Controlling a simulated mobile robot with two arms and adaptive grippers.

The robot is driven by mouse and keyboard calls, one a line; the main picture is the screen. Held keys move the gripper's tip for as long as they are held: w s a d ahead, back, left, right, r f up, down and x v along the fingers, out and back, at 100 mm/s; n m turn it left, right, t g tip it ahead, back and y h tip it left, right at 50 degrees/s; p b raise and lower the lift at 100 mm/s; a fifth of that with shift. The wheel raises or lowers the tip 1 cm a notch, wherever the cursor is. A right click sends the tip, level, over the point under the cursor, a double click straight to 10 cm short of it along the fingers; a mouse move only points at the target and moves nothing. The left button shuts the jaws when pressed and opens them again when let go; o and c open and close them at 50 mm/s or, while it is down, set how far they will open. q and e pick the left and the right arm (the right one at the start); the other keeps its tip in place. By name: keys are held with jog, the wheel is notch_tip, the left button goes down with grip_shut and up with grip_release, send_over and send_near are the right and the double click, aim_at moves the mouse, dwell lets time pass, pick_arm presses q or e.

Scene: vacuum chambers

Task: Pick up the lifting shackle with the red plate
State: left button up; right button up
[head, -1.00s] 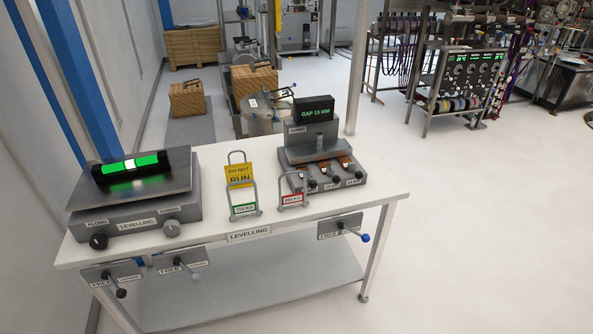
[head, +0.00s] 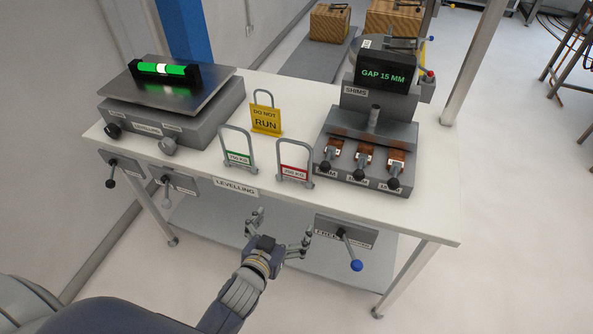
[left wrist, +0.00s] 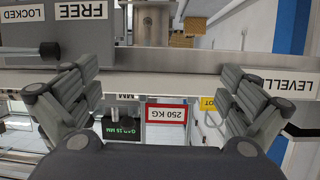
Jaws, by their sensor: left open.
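The lifting shackle with the red plate (head: 294,173) stands upright on the white table near its front edge, a grey loop with a red-bordered label. In the left wrist view its red plate (left wrist: 166,113) shows upside down and reads 250 KG, between the fingers. The similar shackle with the green plate (head: 238,159) stands just left of it. My left gripper (head: 282,227) is open and empty, in front of the table edge and below the red-plate shackle, apart from it. It also shows in the left wrist view (left wrist: 157,84), fingers wide apart. My right gripper is out of view.
The shim block (head: 370,178) with knobs stands close right of the shackle. A yellow DO NOT RUN tag (head: 266,121) stands behind. The levelling unit (head: 175,120) is at the left. A blue-knobbed lever (head: 356,264) sticks out from the table front, right of my gripper.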

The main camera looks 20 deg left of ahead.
pick_arm(q)
notch_tip(320, 180, up, 10)
jog(key=f+t, duration=0.1)
jog(key=t, duration=0.1)
notch_tip(320, 180, up, 6)
jog(key=t+p, duration=0.1)
jog(key=t, duration=0.1)
send_over(294, 168)
jog(key=shift+w+f+n, duration=0.1)
jog(key=shift+n, duration=0.3)
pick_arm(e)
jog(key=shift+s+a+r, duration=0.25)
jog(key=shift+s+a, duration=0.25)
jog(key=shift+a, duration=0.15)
pick_arm(q)
jog(key=shift+c, duration=0.6)
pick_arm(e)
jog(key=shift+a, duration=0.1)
pick_arm(q)
jog(key=c, duration=1.3)
